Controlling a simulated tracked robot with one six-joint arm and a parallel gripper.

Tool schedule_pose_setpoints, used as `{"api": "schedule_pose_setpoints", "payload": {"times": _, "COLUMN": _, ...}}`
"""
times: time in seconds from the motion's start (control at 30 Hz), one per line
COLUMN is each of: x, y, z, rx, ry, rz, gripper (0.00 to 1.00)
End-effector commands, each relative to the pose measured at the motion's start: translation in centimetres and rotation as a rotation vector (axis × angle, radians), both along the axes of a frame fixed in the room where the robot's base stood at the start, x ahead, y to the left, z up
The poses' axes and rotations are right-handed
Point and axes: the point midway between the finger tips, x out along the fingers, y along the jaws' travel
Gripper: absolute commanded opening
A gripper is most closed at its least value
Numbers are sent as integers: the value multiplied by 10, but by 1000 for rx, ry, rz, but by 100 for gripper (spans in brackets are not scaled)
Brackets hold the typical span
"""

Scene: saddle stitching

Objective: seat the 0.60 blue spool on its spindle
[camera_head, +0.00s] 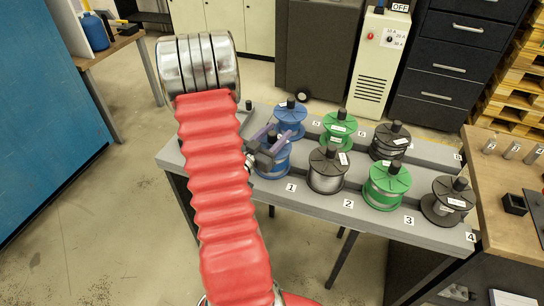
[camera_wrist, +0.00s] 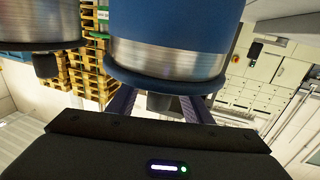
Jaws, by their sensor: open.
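A blue spool (camera_head: 272,162) with silver wire stands at the front left of the grey rack (camera_head: 330,205), near label 1. It also fills the upper middle of the wrist view (camera_wrist: 178,25). My gripper (camera_head: 273,136) is open at its top, its purple fingers on either side of the black knob (camera_wrist: 160,102); I cannot tell whether they touch it. A second blue spool (camera_head: 290,115) stands in the back row. Neither blue spool's size marking can be read. I cannot make out which spindle belongs to the 0.60 spool.
Green spools (camera_head: 386,184) and dark-flanged spools (camera_head: 328,170) stand close by in two rows. A wooden bench (camera_head: 500,190) at the right holds small metal cylinders (camera_head: 512,151). Cabinets (camera_head: 452,68) stand behind. Open floor (camera_head: 110,220) lies at the left.

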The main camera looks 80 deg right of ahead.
Motion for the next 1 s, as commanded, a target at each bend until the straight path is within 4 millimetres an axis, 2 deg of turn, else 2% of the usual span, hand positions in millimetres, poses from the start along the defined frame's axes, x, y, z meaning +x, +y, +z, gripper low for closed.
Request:
{"api": "schedule_pose_setpoints", "payload": {"times": 0.1, "x": -5, "y": -12, "z": 0, "rx": 0, "ry": 0, "rz": -2, "gripper": 46}}
{"api": "schedule_pose_setpoints", "payload": {"times": 0.2, "x": -6, "y": -16, "z": 0, "rx": 0, "ry": 0, "rz": 0, "gripper": 46}}
{"api": "schedule_pose_setpoints", "payload": {"times": 0.7, "x": -5, "y": -16, "z": 0, "rx": 0, "ry": 0, "rz": 1, "gripper": 46}}
{"api": "schedule_pose_setpoints", "payload": {"times": 1.0, "x": -5, "y": -16, "z": 0, "rx": 0, "ry": 0, "rz": 1, "gripper": 25}}
